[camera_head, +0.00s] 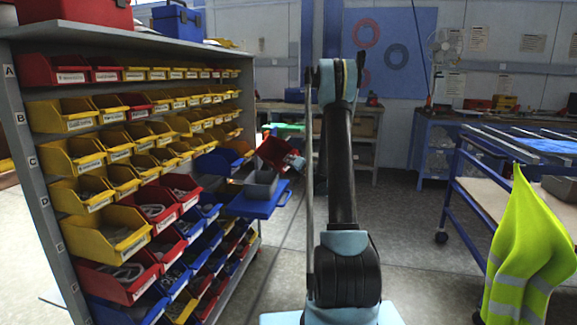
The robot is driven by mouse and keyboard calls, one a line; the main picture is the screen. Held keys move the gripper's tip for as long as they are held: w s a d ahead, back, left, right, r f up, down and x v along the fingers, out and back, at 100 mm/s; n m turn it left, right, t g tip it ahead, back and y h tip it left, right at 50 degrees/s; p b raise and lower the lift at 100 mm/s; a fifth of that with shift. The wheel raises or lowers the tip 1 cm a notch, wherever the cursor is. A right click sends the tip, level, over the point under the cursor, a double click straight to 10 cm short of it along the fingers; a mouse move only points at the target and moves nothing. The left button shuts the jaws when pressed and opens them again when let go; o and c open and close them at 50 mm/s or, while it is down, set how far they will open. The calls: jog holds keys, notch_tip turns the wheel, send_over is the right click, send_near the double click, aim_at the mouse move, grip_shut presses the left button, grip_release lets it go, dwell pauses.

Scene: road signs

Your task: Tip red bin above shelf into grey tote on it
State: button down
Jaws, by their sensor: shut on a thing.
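The red bin (273,152) hangs tilted in the air just above the right end of the shelving, its open side facing right and down. My gripper (297,162) is at the bin's right side, small and partly hidden by my arm, and is shut on the bin. The tote's inside is hard to see from here. Whether anything lies in the red bin is too small to tell.
A tall rack (50,200) of yellow, red and blue bins fills the left, close to the blue shelf. A blue bench with a hi-vis vest (528,250) stands at the right. A workbench (370,130) is behind. The floor between is clear.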

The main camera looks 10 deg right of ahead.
jog(key=n, duration=0.2)
jog(key=a+n, duration=0.1)
jog(key=n, duration=0.2)
jog(key=f+n, duration=0.1)
jog(key=n, duration=0.2)
jog(key=shift+s+a, duration=0.2)
jog(key=shift+s, duration=0.1)
jog(key=shift+s+a+f+n, duration=0.15)
jog(key=shift+a+n, duration=0.1)
jog(key=shift+n, duration=0.35)
jog(key=a+n, duration=0.1)
jog(key=n, duration=0.1)
jog(key=s+a+r+n, duration=0.1)
jog(key=a+n, duration=0.1)
jog(key=n, duration=0.1)
jog(key=s+a+n, duration=0.1)
jog(key=a+n, duration=0.1)
jog(key=n, duration=0.1)
jog(key=shift+s+r, duration=0.2)
jog(key=shift+r, duration=0.2)
